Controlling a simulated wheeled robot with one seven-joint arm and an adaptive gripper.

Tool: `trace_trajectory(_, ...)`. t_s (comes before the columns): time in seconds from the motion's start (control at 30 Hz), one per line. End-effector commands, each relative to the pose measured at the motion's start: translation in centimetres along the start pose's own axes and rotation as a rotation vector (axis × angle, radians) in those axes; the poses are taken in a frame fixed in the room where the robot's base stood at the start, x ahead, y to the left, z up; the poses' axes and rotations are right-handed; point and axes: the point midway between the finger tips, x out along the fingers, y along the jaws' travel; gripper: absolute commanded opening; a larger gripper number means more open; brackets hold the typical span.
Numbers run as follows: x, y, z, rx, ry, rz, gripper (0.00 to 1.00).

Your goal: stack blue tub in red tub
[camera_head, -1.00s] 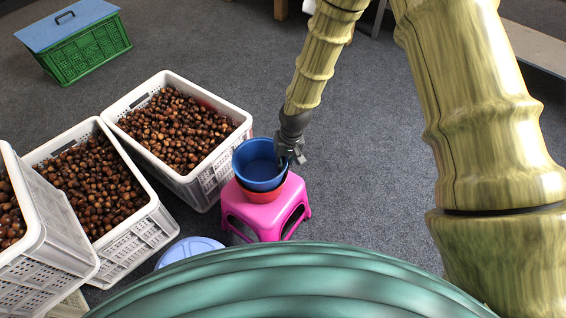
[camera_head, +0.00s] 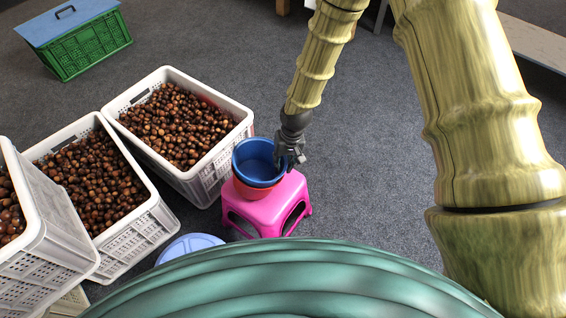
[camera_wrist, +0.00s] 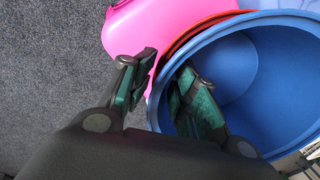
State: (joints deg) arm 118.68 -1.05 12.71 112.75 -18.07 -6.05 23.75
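The blue tub (camera_head: 262,152) sits nested in the red tub (camera_head: 258,191), which stands on a pink stool (camera_head: 282,208). Only a strip of the red tub shows below the blue one. In the wrist view the blue tub (camera_wrist: 262,75) fills the right side, with a thin red edge (camera_wrist: 182,36) of the red tub beside it. My gripper (camera_head: 287,160) is at the right side of the blue tub's rim. In the wrist view my gripper (camera_wrist: 168,72) has one finger outside the rim and one inside, with gaps showing between the fingers and the wall.
White crates of chestnuts stand left of the stool, the nearest crate (camera_head: 212,176) close beside it. A blue round lid or stool top (camera_head: 188,246) lies at the front. A green crate (camera_head: 92,49) with a blue lid is far left. The grey floor on the right is clear.

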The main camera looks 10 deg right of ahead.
Motion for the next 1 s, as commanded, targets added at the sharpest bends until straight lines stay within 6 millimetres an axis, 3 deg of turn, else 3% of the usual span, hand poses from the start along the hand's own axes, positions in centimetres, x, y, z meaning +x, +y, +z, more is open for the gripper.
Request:
trace_trajectory(0.4,-1.3,-0.2,-0.1,-0.002,0.002,0.0,0.27)
trace_trajectory(1.0,-11.8,-0.3,-0.2,-0.001,0.003,0.0,0.27)
